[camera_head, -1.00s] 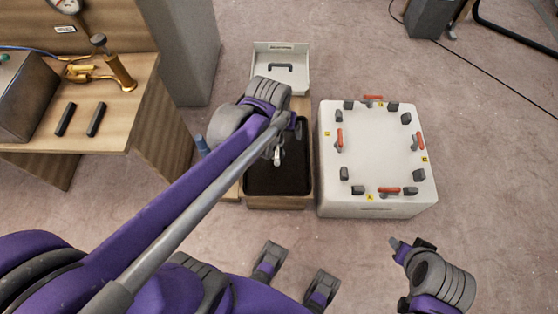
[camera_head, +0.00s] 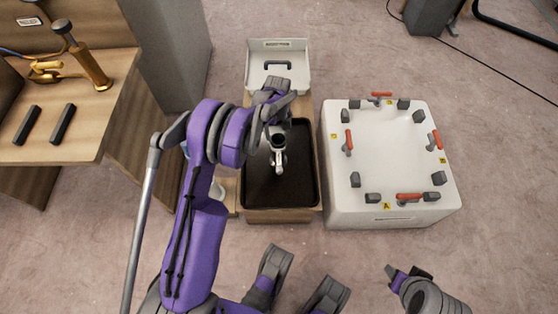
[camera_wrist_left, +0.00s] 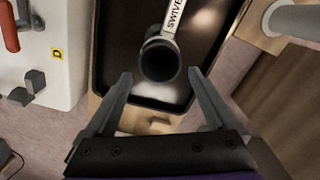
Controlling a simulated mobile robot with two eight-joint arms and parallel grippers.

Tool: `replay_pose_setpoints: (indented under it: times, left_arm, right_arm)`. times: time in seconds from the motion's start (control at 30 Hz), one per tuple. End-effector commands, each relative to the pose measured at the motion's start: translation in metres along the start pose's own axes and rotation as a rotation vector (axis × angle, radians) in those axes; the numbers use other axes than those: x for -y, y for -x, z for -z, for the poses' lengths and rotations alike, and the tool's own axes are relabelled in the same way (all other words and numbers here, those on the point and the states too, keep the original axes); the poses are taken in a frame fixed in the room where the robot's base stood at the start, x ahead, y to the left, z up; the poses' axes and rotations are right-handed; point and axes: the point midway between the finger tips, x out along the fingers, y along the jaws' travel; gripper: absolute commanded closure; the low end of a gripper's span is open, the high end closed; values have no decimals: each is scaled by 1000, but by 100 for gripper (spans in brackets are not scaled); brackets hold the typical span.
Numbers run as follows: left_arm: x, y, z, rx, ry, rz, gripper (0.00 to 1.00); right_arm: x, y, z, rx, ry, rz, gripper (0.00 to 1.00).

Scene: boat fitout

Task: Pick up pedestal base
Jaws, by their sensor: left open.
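A grey part with a round dark opening and a white label strip stands or lies in the black tray, and I take it for the pedestal base (camera_head: 278,158). In the left wrist view the pedestal base (camera_wrist_left: 158,62) shows its open tube end, with a label beginning "SWIVE". My left gripper (camera_head: 277,100) is above the back of the tray. In the wrist view my left gripper (camera_wrist_left: 160,78) is open, its fingers pointing towards the tube end from either side, apparently not gripping it. My right gripper (camera_head: 408,272) is at the lower right, its jaws unclear.
The black tray (camera_head: 252,185) sits on a wooden stand, with a white bin (camera_head: 295,52) behind it. A white box with red handles and grey blocks (camera_head: 385,160) stands close on the right. A wooden bench (camera_head: 85,140) with tools is on the left.

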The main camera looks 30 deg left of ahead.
Motion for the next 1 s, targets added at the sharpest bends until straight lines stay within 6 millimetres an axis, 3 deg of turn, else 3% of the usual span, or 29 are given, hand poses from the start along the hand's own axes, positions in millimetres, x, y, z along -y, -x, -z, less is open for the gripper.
replay_pose_setpoints:
  times: [0.2,0.43,0.7,0.93,1.0]
  left_arm:
    - [-1,-36,-1,0,-2,0,9]
    - [0,-54,-3,0,-3,-1,9]
    - [0,-91,-6,-1,-2,-1,9]
    - [0,-92,-6,-1,-2,-1,9]
    - [0,-92,-6,-1,-3,-1,20]
  right_arm:
    - [0,-10,-2,3,0,0,50]
    - [0,-16,-4,4,0,0,50]
    - [0,-28,-7,7,0,0,50]
    - [0,-27,-6,7,0,0,50]
    - [0,-27,-6,7,0,0,50]
